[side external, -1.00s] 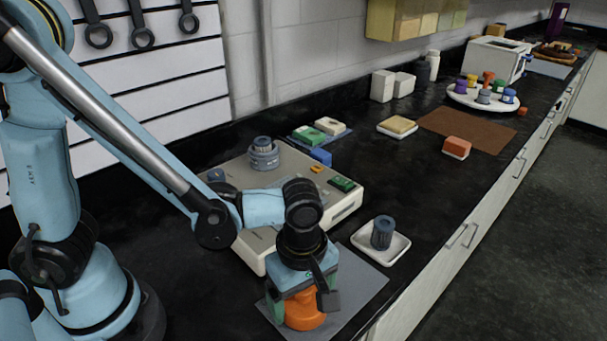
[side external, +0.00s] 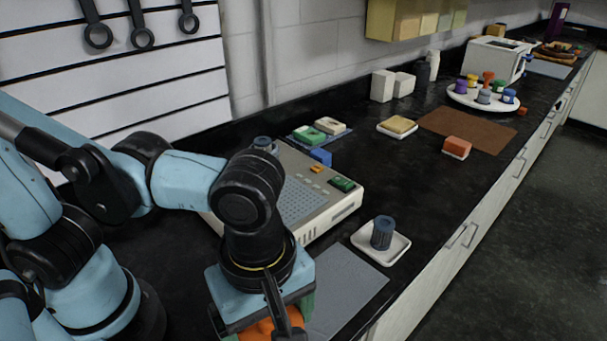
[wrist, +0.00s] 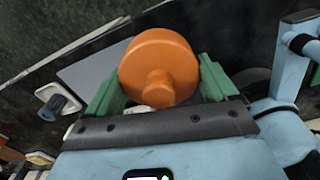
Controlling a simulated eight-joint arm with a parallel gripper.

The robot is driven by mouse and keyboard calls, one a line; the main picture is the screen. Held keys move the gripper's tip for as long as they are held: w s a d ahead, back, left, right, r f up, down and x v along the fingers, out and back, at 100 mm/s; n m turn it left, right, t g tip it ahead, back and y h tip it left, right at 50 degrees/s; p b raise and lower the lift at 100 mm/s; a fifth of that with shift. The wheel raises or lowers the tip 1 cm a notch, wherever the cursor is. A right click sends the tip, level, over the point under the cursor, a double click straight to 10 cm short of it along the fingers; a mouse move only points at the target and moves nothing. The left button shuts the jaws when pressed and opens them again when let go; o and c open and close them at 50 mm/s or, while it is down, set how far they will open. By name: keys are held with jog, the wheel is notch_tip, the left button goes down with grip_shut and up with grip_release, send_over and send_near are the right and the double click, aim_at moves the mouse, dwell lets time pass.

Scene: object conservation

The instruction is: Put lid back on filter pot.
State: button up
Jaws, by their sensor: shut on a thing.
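My gripper (side external: 265,325) is shut on an orange round piece with a knob (wrist: 158,60), which looks like the lid. In the wrist view the green finger pads (wrist: 160,88) grip it from both sides, with its knob toward the camera. In the side view the orange piece (side external: 262,330) is mostly hidden by the gripper, at the lower picture edge. A blue-grey ribbed cylinder (side external: 382,232) stands upright in a white dish (side external: 402,250). Another grey-blue round thing (side external: 264,145) is at the machine's back, mostly hidden by my arm. I cannot tell which is the filter pot.
A grey mat (side external: 345,285) lies bare beside my gripper. A beige machine (side external: 335,205) stands behind it. Farther back are an orange block (side external: 457,146), a brown mat (side external: 455,123) and a white round tray (side external: 460,99) with several small jars. The counter's front edge is at right.

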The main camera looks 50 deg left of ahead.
jog(key=shift+s+d+r, duration=0.1)
jog(key=shift+r, duration=0.05)
jog(key=shift+w+r, duration=0.2)
jog(key=shift+w, duration=0.15)
jog(key=w+a+r+n, duration=0.2)
jog(key=w+a+n, duration=0.15)
jog(key=w, duration=0.65)
notch_tip(320, 180, up, 3)
jog(key=n, duration=1.1)
send_over(261, 140)
jog(key=shift+d+r, duration=0.1)
jog(key=shift+d, duration=0.15)
jog(key=shift+a+f+n, duration=0.2)
jog(key=shift+a+n, duration=0.05)
jog(key=shift+a, duration=0.05)
jog(key=shift+f, duration=2.5)
jog(key=shift+f, duration=0.2)
